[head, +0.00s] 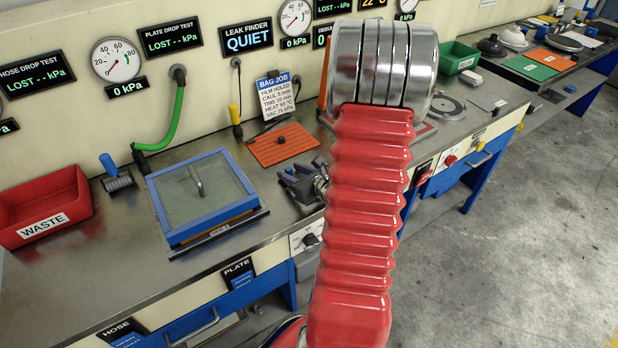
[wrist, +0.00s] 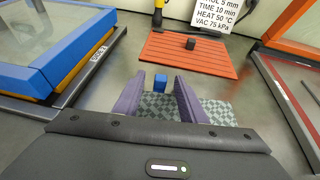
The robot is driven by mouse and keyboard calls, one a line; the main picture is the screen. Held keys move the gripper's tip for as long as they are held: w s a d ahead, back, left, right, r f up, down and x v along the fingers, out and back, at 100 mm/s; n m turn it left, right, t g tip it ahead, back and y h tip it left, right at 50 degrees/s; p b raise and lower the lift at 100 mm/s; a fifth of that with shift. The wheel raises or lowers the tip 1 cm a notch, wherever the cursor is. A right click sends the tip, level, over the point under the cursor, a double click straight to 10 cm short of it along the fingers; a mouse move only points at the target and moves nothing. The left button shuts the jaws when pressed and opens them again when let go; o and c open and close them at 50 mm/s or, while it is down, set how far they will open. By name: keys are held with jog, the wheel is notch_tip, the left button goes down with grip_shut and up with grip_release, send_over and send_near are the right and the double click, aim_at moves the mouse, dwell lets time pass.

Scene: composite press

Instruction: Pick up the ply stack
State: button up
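The ply stack (wrist: 217,112) shows in the wrist view as a grey checkered sheet lying on the steel bench, below and between my fingers. A small blue block or tab (wrist: 160,83) stands at its far edge, between the fingertips; I cannot tell whether it is part of the stack. My gripper (wrist: 159,92) is open, with its two purple fingers apart on either side of the blue piece. I cannot tell whether they touch anything. In the head view my gripper (head: 303,182) is low over the bench, partly behind my red arm, and the ply stack is hidden.
An orange ribbed plate (head: 283,145) with a dark knob lies just beyond. A blue-framed glass-lidded box (head: 200,192) stands to the left, with a red waste bin (head: 45,205) farther left. An orange-framed panel (wrist: 290,85) is close on the right in the wrist view.

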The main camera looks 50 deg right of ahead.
jog(key=shift+w, duration=0.15)
jog(key=shift+d, duration=0.1)
dwell(0.3)
grip_shut()
